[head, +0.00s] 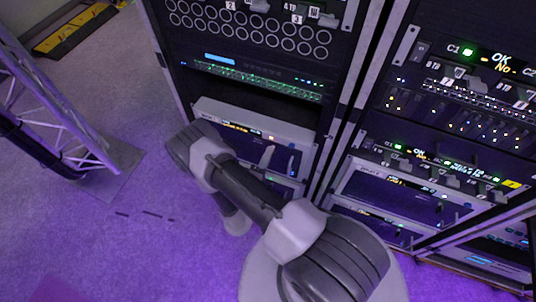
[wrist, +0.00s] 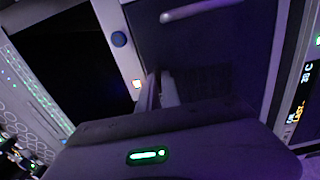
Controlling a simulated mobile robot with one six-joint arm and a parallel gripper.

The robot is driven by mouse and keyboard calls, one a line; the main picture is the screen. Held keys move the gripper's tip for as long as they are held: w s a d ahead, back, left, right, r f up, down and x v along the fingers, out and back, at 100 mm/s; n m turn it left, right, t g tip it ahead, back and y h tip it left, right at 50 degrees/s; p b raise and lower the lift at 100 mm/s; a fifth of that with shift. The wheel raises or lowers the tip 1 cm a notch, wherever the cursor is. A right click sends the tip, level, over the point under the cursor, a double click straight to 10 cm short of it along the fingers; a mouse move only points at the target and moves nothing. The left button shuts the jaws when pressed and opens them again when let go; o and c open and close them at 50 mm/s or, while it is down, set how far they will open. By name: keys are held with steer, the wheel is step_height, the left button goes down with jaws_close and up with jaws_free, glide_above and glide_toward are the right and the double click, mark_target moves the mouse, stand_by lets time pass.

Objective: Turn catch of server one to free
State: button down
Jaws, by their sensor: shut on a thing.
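The server (head: 255,120) at my arm is a light-cased unit with a dark front in the left rack. I cannot read a label that marks it as server one. In the wrist view its dark front panel (wrist: 205,45) fills the upper middle. My gripper (wrist: 161,88) is at this panel, its two fingers close together and shut on a small part, apparently the catch. The fingers mostly hide the catch, so its angle cannot be told. In the head view my arm hides the gripper.
A pale handle (head: 267,157) stands out from the server front. A second rack (head: 450,110) with lit modules stands at the right. A metal truss (head: 60,120) stands at the left, with a yellow-black ramp (head: 75,28) behind it. Purple-lit floor between is clear.

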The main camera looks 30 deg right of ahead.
steer(key=shift+n, duration=0.3)
steer(key=c, duration=1.6)
jaws_free()
steer(key=shift+o, duration=0.2)
steer(key=p+v, duration=0.4)
steer(key=v, duration=1.3)
steer(key=shift+s, duration=0.2)
steer(key=shift+a, duration=0.15)
